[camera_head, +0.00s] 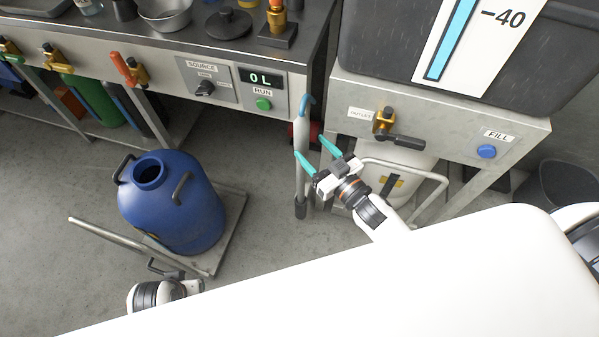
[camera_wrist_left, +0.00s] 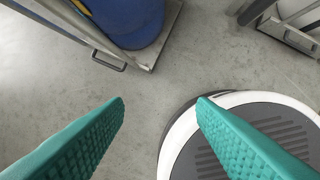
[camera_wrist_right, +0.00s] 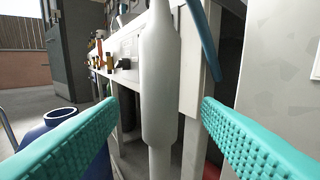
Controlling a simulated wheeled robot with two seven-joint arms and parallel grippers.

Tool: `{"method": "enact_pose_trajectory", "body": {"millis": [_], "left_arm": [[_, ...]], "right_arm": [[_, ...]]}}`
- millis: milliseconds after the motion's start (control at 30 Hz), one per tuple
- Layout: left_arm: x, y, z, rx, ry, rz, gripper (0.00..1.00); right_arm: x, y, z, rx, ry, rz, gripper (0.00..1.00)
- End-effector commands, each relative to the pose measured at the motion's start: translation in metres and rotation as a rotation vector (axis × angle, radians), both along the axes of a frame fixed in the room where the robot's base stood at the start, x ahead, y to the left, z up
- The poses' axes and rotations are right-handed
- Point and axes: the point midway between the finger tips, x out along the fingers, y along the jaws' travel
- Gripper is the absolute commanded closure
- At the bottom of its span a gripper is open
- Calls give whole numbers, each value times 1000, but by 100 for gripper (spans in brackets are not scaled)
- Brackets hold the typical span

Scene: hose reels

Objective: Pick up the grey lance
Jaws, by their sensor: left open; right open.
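The grey lance (camera_head: 301,178) hangs or stands upright at the right end of the bench, with a blue curved lever (camera_head: 306,104) at its top and a dark lower end. My right gripper (camera_head: 311,147) is open beside its middle. In the right wrist view the lance (camera_wrist_right: 160,75) shows as a pale thick tube between the two teal fingers, seemingly beyond their tips. I cannot tell whether they touch it. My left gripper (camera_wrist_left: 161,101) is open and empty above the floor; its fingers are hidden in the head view.
A blue drum (camera_head: 190,210) stands on a trolley (camera_head: 226,225) at left. The bench panel (camera_head: 225,85) is behind the lance on the left. A tank stand (camera_head: 440,135) with a brass outlet valve (camera_head: 383,122) is on the right. Bare floor lies between drum and lance.

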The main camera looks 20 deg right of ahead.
Motion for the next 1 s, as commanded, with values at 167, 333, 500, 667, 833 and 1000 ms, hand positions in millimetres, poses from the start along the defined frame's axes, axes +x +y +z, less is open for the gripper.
{"method": "enact_pose_trajectory", "body": {"millis": [167, 333, 500, 667, 833, 1000], "left_arm": [[0, 0, 8, 0, -4, 1, 49], [0, 1, 20, -1, -14, 2, 49], [-2, 1, 41, -1, -24, 3, 49], [-3, 2, 49, -1, -26, 4, 49], [-4, 2, 50, -1, -26, 4, 49], [-4, 2, 50, -1, -26, 4, 49]], "right_arm": [[17, 7, -1, 1, 1, 0, 42], [31, 11, -5, 1, 1, -1, 42], [55, 20, -8, 0, 0, 0, 42], [66, 24, -8, 0, 3, -1, 42], [67, 25, -8, 1, 4, -1, 42], [67, 24, -8, 0, 3, -1, 61]]}}
